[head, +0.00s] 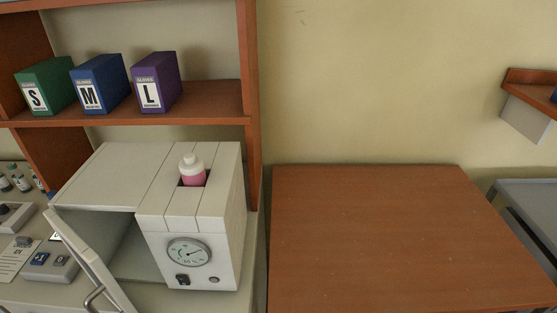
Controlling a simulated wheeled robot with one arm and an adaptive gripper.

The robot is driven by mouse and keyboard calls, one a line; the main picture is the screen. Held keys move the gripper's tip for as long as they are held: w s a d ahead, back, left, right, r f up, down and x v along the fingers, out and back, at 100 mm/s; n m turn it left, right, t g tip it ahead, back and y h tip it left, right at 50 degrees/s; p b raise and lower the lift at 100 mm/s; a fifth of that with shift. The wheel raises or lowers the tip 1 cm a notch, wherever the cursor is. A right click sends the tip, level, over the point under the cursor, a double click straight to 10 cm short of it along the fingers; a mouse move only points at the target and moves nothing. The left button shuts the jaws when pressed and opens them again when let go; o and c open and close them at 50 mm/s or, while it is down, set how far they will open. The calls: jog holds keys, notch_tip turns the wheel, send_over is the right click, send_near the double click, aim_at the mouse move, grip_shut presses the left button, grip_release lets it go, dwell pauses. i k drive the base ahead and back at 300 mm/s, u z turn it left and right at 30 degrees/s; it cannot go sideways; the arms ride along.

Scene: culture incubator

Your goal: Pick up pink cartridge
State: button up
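The pink cartridge (193,176) has a white cap and a pink body. It stands upright in a dark square opening in the top of the white incubator (155,192). Its lower part is hidden inside the opening. The incubator's front door (88,258) on the left stands open, and the part of the chamber that shows looks empty. A round dial (188,252) is on its front face. My gripper is not in view.
A wooden shelf (200,103) with green, blue and purple glove boxes stands above and behind the incubator. A bare brown table (390,235) is to the right. Small bottles and a control box (52,262) are at the left.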

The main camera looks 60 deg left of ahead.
aim_at(191, 168)
jog(key=z, duration=0.2)
jog(key=i, duration=0.65)
jog(key=u, duration=3.45)
